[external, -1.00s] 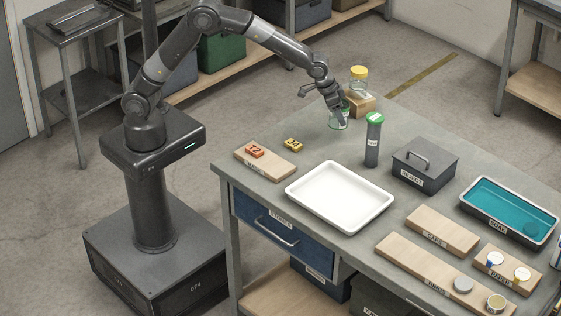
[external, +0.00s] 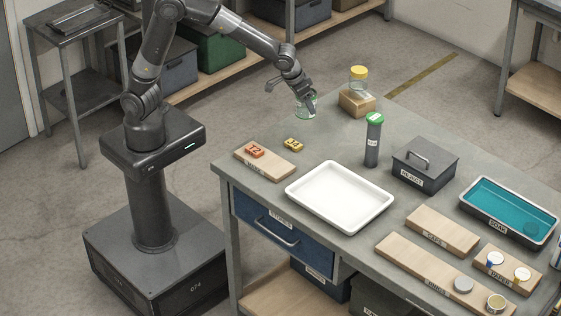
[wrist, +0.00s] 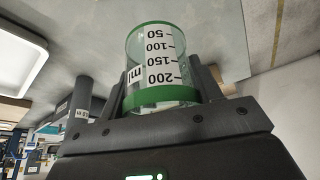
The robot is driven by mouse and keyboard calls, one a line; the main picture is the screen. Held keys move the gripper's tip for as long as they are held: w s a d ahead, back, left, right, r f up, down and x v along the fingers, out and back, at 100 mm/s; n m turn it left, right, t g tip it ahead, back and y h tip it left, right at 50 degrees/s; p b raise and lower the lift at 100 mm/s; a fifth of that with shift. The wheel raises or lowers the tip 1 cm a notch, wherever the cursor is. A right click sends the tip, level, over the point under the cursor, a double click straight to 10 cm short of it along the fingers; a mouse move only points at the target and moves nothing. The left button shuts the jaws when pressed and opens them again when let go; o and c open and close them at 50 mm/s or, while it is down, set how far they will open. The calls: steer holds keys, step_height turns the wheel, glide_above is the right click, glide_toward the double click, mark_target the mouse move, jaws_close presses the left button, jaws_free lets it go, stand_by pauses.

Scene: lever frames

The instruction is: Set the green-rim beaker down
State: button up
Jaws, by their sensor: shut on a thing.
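The green-rim beaker (external: 305,104) is clear, with black markings up to 200 ml. My gripper (external: 308,100) is shut on it at the back left part of the bench, in the external view. The wrist view shows the beaker (wrist: 160,65) between my two fingers, with a green band near the gripper and a green edge at the far end. Its markings look inverted in that view. I cannot tell whether its base touches the bench (external: 335,148).
A yellow-lidded jar (external: 359,78) stands on a wooden block (external: 357,103) to the right. A green-capped tube (external: 373,140), a grey lidded reject box (external: 425,165) and a white tray (external: 339,196) stand nearer. Number tags (external: 293,145) lie near the left edge. Bench between is clear.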

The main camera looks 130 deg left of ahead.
steer(key=a+f, duration=0.1)
steer(key=a, duration=0.1)
steer(key=s+a+f, duration=0.1)
steer(key=a+f, duration=0.1)
steer(key=a, duration=0.1)
steer(key=a+f, duration=0.1)
steer(key=a, duration=0.1)
steer(key=shift+s+a+f, duration=0.15)
steer(key=shift+s+f, duration=0.05)
steer(key=shift+s, duration=0.15)
steer(key=shift+f, duration=2.05)
steer(key=o, duration=1)
steer(key=shift+f, duration=0.1)
steer(key=shift+c, duration=0.2)
steer(key=v, duration=1.2)
